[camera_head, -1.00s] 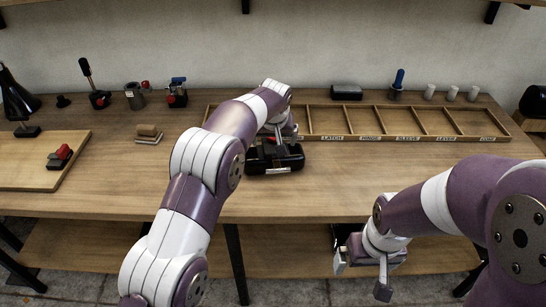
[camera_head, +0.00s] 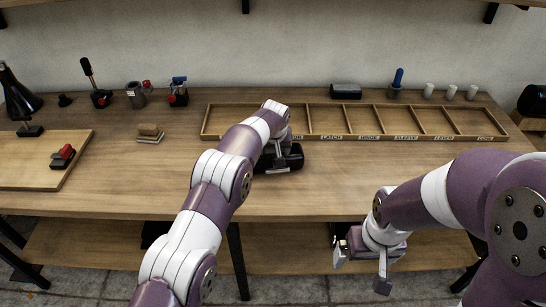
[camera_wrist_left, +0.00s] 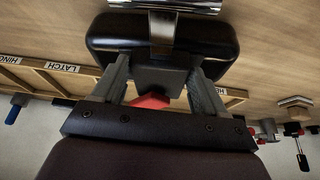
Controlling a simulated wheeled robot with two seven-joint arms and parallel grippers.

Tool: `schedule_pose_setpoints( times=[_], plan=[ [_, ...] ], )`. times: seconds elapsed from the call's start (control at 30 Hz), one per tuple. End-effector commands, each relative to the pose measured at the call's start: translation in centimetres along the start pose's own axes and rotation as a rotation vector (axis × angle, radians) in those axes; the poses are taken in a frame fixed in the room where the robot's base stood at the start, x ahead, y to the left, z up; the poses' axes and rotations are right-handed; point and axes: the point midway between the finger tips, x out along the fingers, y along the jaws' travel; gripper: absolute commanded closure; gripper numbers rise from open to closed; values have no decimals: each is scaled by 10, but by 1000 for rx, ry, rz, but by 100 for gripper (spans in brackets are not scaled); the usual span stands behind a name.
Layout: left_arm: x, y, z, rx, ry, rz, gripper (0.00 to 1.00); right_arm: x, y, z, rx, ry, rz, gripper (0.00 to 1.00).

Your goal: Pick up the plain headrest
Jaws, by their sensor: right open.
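A black padded headrest (camera_head: 290,161) with a bright metal bracket lies on the bench near its front middle. In the left wrist view the headrest pad (camera_wrist_left: 105,38) fills the top centre, with a dark block (camera_wrist_left: 160,78) below it. My left gripper (camera_wrist_left: 160,70) has one finger on each side of that block; I cannot tell whether they press on it. In the head view my arm partly hides the headrest and the left fingers. My right gripper (camera_head: 362,272) is open and empty, low in front of the bench edge.
A labelled wooden tray (camera_head: 360,137) with several compartments lies just behind the headrest. A dark block (camera_head: 346,91), a blue-handled tool (camera_head: 397,80) and white cylinders stand at the back. Clamps (camera_head: 178,93) and a wooden board (camera_head: 30,172) are at left. The front right bench top is clear.

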Motion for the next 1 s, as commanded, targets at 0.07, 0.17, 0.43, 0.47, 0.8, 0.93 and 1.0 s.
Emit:
schedule_pose_setpoints(
  times=[0.07,0.17,0.43,0.47,0.8,0.93,1.0],
  plan=[
    [0,0,0,0,0,0,100,0,0,0,0,0,0,0],
    [-2,0,-2,0,5,2,100,0,0,0,0,0,0,0],
    [-6,1,-4,0,6,2,100,2,0,0,0,0,0,0],
    [-9,1,-5,-1,6,2,100,3,0,0,0,0,0,0],
    [-53,17,-14,3,5,3,100,9,0,1,0,0,0,0],
    [-77,39,-10,3,5,4,100,-2,0,0,0,0,0,0],
    [-90,52,-7,3,6,4,100,-10,0,-1,0,0,0,0]
  ],
)
